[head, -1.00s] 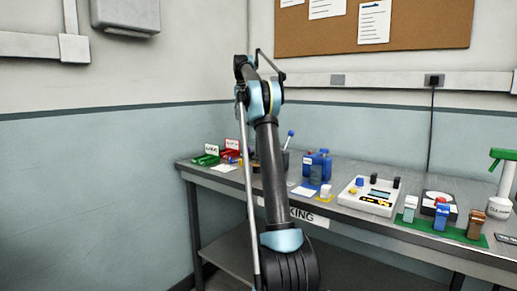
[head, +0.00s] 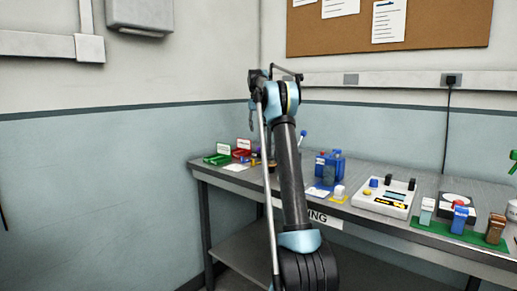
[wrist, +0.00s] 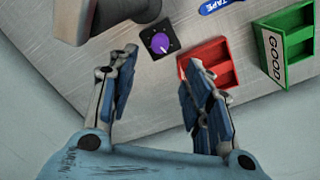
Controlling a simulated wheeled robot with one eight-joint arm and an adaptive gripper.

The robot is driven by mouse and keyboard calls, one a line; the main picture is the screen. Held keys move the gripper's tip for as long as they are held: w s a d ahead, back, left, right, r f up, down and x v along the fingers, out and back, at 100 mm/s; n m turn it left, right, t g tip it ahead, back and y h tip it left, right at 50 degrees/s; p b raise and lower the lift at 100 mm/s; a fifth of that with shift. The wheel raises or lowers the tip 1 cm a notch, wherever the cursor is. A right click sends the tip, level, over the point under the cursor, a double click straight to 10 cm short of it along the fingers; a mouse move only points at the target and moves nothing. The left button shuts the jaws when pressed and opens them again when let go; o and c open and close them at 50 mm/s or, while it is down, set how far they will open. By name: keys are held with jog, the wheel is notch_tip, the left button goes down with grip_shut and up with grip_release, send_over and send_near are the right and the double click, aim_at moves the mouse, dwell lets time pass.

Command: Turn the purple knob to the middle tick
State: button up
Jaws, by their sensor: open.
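The purple knob (wrist: 161,43) sits on a small black square plate on the bench in the wrist view. A pale mark shows on the knob, but the ticks are too small to read. My gripper (wrist: 160,68) is open and empty. Its two fingers are spread to the left and right, with the knob in line with the gap between them and just beyond the tips in the picture. The height between fingers and knob is hard to judge.
A red bin (wrist: 208,66) lies close to the right finger, with a green bin labelled GOOD (wrist: 285,45) further right. A blue tape label (wrist: 222,5) and a dark cylindrical object (wrist: 100,18) are near the knob. The bench (head: 400,228) carries several devices to the right.

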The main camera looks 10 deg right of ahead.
aim_at(259, 149)
jog(key=f, duration=1)
jog(key=shift+d+f, duration=0.25)
jog(key=shift+f, duration=0.15)
jog(key=c, duration=1.1)
